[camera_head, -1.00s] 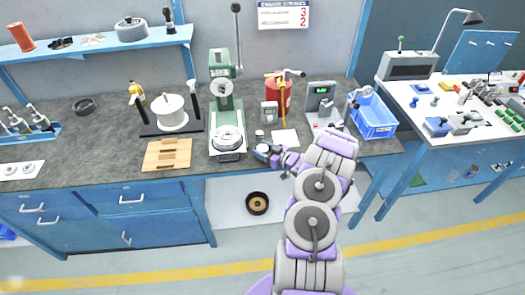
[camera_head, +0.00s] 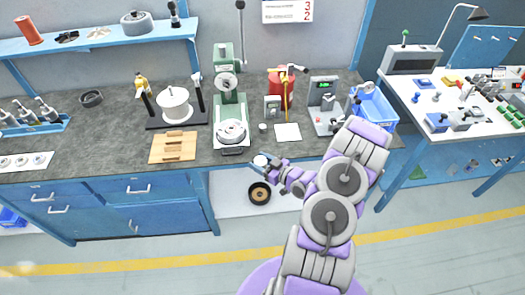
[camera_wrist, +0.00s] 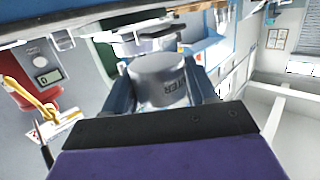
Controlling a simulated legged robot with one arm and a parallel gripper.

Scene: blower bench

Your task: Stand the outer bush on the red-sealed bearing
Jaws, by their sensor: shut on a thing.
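My gripper (camera_head: 269,164) is just in front of the bench's front edge, right of the green press. In the wrist view, its two dark fingers (camera_wrist: 160,92) are shut on a grey metal cylinder, the outer bush (camera_wrist: 158,72), whose side lettering ends in "TER". The bush also shows as a small pale piece at the fingertips in the head view (camera_head: 260,160). Several small rings lie on a white strip (camera_head: 46,158) at the bench's left end. They are too small to show a red seal, so I cannot pick out the red-sealed bearing.
The green press (camera_head: 228,105) holds a round metal part on its base. A small cylinder (camera_head: 263,127) and a white card (camera_head: 287,132) lie beside it. A wooden board (camera_head: 173,147), white pot (camera_head: 173,106), gauge (camera_head: 323,103) and blue crate (camera_head: 372,128) stand on the bench.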

